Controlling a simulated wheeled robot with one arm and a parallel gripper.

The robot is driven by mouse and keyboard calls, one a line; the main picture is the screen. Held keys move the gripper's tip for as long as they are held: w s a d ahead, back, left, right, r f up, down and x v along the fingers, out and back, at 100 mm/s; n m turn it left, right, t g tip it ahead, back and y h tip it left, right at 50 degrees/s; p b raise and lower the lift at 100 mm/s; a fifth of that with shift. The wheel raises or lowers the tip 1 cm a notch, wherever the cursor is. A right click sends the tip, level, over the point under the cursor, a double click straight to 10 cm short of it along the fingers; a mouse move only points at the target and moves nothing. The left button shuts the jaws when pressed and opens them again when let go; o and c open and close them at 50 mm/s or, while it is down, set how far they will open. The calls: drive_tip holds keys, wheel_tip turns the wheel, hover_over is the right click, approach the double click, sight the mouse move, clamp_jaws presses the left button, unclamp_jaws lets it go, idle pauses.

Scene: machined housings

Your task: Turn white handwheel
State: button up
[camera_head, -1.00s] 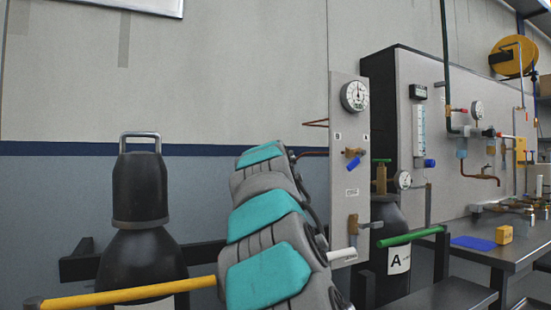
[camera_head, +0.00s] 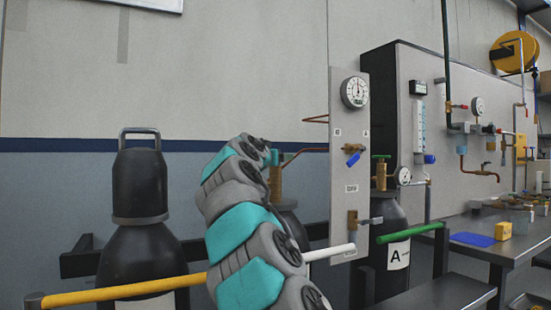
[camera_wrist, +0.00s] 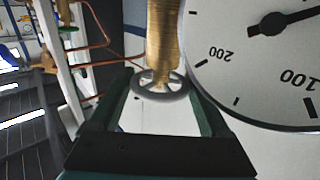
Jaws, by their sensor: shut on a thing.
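The white handwheel (camera_wrist: 162,96) looks pale grey-white in the wrist view, a spoked ring at the end of a brass valve (camera_wrist: 163,40). My gripper (camera_wrist: 160,84) has one dark green finger on each side of the wheel and is shut on its rim. In the head view, the brass valve (camera_head: 275,182) shows just right of my arm, on top of a black cylinder (camera_head: 292,228) that my arm partly covers. The handwheel itself is hidden or too small to make out there. My gripper is mostly hidden behind my wrist.
A large round gauge (camera_wrist: 262,75) is close to my right finger in the wrist view. A yellow-and-white rail (camera_head: 120,291) crosses in front of the cylinders. A panel with a gauge (camera_head: 354,92) and a blue-handled valve (camera_head: 353,158) stands to the right.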

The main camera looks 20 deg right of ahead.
drive_tip(key=shift+a+r, duration=0.1)
drive_tip(key=shift+r, duration=0.05)
drive_tip(key=o, duration=1.2)
drive_tip(key=shift+s+a+f, duration=0.2)
drive_tip(key=shift+s+a, duration=0.1)
drive_tip(key=shift+s, duration=0.05)
drive_tip(key=b+v, duration=0.2)
drive_tip(key=v, duration=0.4)
drive_tip(key=shift+s+a, duration=0.25)
drive_tip(key=shift+s, duration=0.05)
drive_tip(key=shift+r, duration=0.15)
